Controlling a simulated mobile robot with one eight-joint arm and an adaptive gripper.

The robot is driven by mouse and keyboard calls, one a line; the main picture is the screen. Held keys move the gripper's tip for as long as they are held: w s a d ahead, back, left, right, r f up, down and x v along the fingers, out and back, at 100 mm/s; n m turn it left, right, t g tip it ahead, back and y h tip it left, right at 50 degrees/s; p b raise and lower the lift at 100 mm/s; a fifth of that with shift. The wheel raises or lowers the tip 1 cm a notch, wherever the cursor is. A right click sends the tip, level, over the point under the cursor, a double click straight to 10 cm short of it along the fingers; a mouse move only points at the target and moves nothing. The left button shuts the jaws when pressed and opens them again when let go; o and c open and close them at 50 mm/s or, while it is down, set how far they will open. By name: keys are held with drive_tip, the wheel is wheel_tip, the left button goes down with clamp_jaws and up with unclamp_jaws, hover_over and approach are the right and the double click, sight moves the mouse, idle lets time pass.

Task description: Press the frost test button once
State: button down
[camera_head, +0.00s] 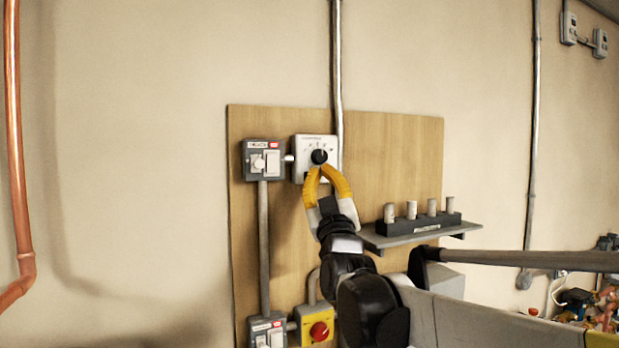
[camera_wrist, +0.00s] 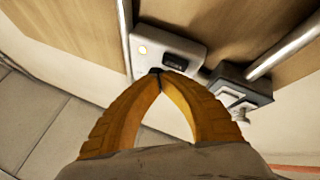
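My gripper (camera_head: 321,168) has its two yellow fingers drawn together at the tips, in front of a white control box (camera_head: 301,143) on the wooden board. The box has a round black knob (camera_head: 319,156), just above the fingertips in the head view. In the wrist view, the fingertips (camera_wrist: 160,76) meet close to the box (camera_wrist: 190,48), with a dark part at the tips; contact cannot be told. A glowing round spot (camera_wrist: 143,50) and a dark slot (camera_wrist: 174,61) show on the box there. No readable label marks the frost test button.
A grey switch box (camera_head: 263,160) sits left of the white box. A yellow box with a red button (camera_head: 319,331) is lower down. A shelf (camera_head: 410,235) with several small cylinders juts out at right. A metal conduit (camera_head: 337,60) runs up the wall.

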drive_tip(key=shift+w, duration=0.1)
drive_tip(key=shift+w+a, duration=0.15)
drive_tip(key=shift+w, duration=0.2)
drive_tip(key=shift+w+a, duration=0.15)
drive_tip(key=shift+w, duration=0.15)
idle(0.7)
drive_tip(key=shift+s, duration=0.15)
drive_tip(key=shift+s+d, duration=0.35)
drive_tip(key=shift+s, duration=0.25)
drive_tip(key=s, duration=0.1)
drive_tip(key=s+d, duration=0.1)
drive_tip(key=s, duration=0.1)
drive_tip(key=s+d, duration=0.1)
drive_tip(key=shift+s, duration=0.3)
idle(0.7)
